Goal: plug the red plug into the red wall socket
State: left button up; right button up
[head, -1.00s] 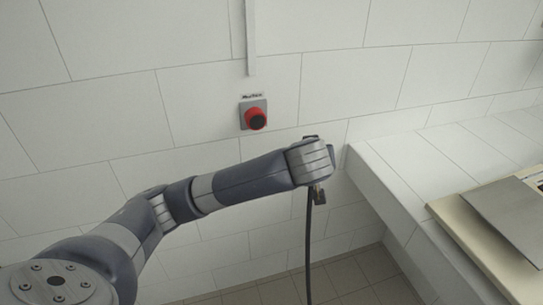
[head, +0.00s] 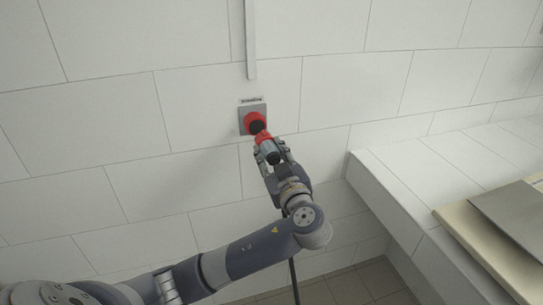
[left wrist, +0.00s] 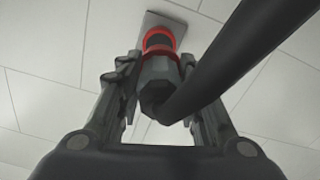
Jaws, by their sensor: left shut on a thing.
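The red wall socket (head: 249,119) is a red round fitting on a grey plate on the white tiled wall, in the middle of the head view. My left gripper (head: 271,152) is shut on the red plug (head: 263,137), just below and right of the socket. The plug's red front end points up toward the socket's dark opening. They look very close; I cannot tell if they touch. In the left wrist view the plug's dark body (left wrist: 158,82) sits between the fingers, with the grey socket plate (left wrist: 166,20) behind it. My right gripper is not in view.
A black cable (left wrist: 235,60) runs from the plug and hangs below my arm in the head view. A white conduit (head: 250,40) comes down above the socket. A tiled ledge (head: 400,180) with a board and metal plate (head: 515,215) is on the right.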

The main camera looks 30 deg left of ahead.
aim_at(265, 142)
pick_arm(q)
jog(key=shift+w, duration=0.1)
jog(key=shift+w+a, duration=0.3)
jog(key=shift+a, duration=0.05)
jog(key=shift+x, duration=2.4)
jog(key=shift+f, duration=0.1)
jog(key=shift+b, duration=0.3)
jog(key=shift+b, duration=0.4)
